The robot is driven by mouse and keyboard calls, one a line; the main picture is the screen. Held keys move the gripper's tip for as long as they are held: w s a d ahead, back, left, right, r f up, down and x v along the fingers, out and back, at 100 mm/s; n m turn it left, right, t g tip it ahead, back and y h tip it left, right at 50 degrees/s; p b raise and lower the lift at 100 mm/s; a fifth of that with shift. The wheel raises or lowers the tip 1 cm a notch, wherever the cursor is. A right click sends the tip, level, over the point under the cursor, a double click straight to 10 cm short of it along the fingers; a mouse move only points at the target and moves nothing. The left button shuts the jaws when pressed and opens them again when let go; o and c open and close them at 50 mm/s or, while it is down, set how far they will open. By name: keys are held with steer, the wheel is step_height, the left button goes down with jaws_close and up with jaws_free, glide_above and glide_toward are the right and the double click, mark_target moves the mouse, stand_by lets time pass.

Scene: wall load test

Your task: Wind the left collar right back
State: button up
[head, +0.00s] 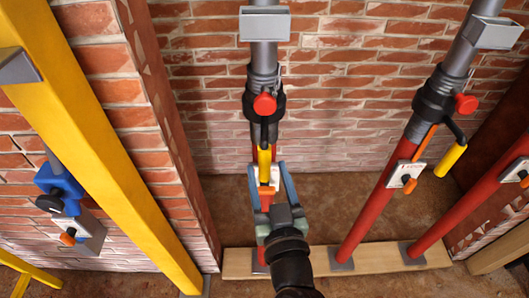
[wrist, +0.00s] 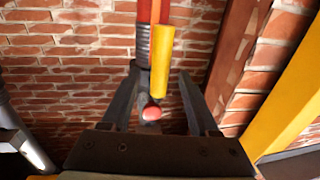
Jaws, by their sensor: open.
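The left collar (head: 264,102) is a black ring on the grey threaded part of the left prop, with a red knob (head: 264,104) at its front. A yellow-sleeved handle (head: 264,160) hangs down from it. My gripper (head: 270,166) is open below the collar, its two fingers on either side of the lower handle in the head view. In the wrist view the yellow handle (wrist: 162,60) shows between the open fingers (wrist: 160,72), with a red round end (wrist: 152,113) lower down. I cannot tell whether the fingers touch the handle. The gripper partly hides the prop's red lower tube.
A second prop with a black collar (head: 435,100) and yellow handle (head: 450,160) stands at right. Another red tube (head: 470,210) leans farther right. A yellow beam (head: 100,150) slants across the left. A blue fitting (head: 58,187) is beyond it. A wooden board (head: 385,258) lies under the props.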

mark_target(266, 165)
steer(key=shift+w+a+p, duration=0.15)
steer(key=shift+w+a, duration=0.05)
steer(key=shift+w, duration=0.8)
steer(key=shift+w+a+p, duration=0.15)
steer(key=shift+w, duration=0.85)
jaws_close()
